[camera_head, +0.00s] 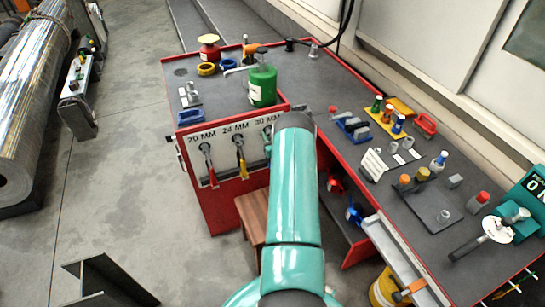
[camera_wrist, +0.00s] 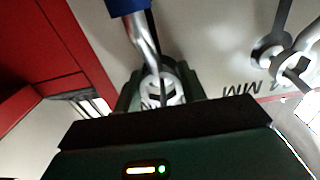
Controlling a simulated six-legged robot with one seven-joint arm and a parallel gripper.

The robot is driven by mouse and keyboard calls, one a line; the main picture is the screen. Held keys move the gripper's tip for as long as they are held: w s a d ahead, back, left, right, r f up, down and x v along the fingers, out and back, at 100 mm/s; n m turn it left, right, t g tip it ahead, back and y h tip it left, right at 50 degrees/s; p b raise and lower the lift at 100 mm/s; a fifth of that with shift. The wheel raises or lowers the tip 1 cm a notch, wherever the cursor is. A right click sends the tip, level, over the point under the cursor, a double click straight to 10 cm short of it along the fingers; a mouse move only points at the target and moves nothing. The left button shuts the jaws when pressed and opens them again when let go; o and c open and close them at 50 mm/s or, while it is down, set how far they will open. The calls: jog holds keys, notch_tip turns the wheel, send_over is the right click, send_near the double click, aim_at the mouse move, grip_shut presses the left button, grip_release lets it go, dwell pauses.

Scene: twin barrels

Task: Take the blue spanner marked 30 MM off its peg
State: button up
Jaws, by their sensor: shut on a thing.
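The blue-handled spanner (camera_wrist: 143,38) comes down from the top of the wrist view, with a silver shank and its head between my jaws. My gripper (camera_wrist: 160,92) is shut on it near the panel. Whether the ring still sits around its peg I cannot tell. The red-handled spanner (camera_head: 208,165) hangs under 20 MM and the yellow-handled spanner (camera_head: 241,158) under 24 MM. A neighbouring silver spanner (camera_wrist: 285,48) shows at the wrist view's right.
The red-edged bench (camera_head: 335,140) carries a green bottle (camera_head: 263,86) above the panel and several small tools. A wooden stool (camera_head: 253,214) stands below the panel. Red and blue tools sit on the shelf beneath.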

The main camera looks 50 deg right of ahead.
jog(key=shift+r, duration=0.2)
jog(key=shift+s+a+r, duration=0.15)
jog(key=shift+s, duration=0.15)
jog(key=shift+r+v, duration=0.15)
jog(key=shift+v, duration=0.65)
jog(key=shift+r+v, duration=0.2)
jog(key=shift+v, duration=0.6)
jog(key=v, duration=0.7)
